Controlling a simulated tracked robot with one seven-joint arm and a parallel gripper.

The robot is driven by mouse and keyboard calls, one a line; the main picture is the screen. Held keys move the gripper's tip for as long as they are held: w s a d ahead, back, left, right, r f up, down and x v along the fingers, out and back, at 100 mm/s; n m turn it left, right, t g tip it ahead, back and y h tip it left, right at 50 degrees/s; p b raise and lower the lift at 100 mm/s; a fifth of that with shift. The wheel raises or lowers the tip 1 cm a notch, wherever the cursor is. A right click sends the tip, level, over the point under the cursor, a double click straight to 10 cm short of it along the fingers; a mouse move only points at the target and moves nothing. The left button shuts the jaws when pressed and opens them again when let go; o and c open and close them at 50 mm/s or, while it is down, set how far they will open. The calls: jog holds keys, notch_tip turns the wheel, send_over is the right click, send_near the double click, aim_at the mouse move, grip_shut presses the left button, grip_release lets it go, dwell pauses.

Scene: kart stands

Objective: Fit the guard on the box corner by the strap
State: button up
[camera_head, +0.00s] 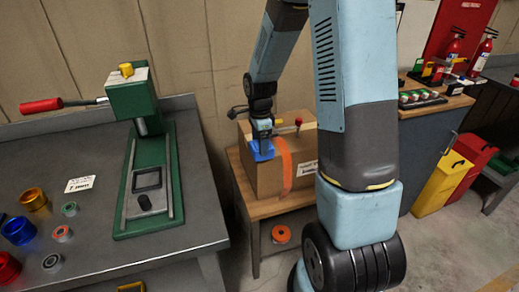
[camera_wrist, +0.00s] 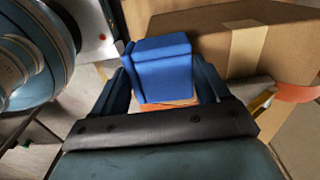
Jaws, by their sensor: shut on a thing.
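A blue corner guard (camera_wrist: 163,68) is held between the two fingers of my gripper (camera_wrist: 168,85) in the wrist view. In the head view the guard (camera_head: 260,150) is at the near left upper corner of a brown cardboard box (camera_head: 262,182). I cannot tell whether the guard touches the box. The box also shows behind the guard in the wrist view (camera_wrist: 285,42). An orange strap (camera_head: 285,165) runs down the box's front face, right of the guard. My gripper in the head view (camera_head: 261,140) is partly hidden by its own wrist.
The box stands on a small wooden stand (camera_head: 262,209) with an orange roll (camera_head: 281,234) below. A dark workbench (camera_head: 60,230) with a green press (camera_head: 150,185) is at left. A red-handled tool (camera_head: 297,124) sits on the box top. My arm hides part of the right side.

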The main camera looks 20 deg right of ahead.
jog(key=shift+f, duration=1.6)
jog(key=shift+s+f, duration=0.15)
jog(key=shift+f, duration=0.2)
jog(key=o, duration=0.9)
jog(key=shift+s, duration=0.15)
jog(key=shift+o, duration=0.5)
jog(key=shift+r, duration=0.45)
notch_tip(320, 180, up, 12)
jog(key=s+r+n+t, duration=0.2)
jog(key=s+r+n, duration=0.7)
jog(key=s, duration=0.3)
jog(key=s+r+n+t, duration=0.3)
jog(key=s+r+n, duration=0.6)
jog(key=s, duration=0.3)
jog(key=shift+s+r+t, duration=0.15)
jog(key=shift+t, duration=0.15)
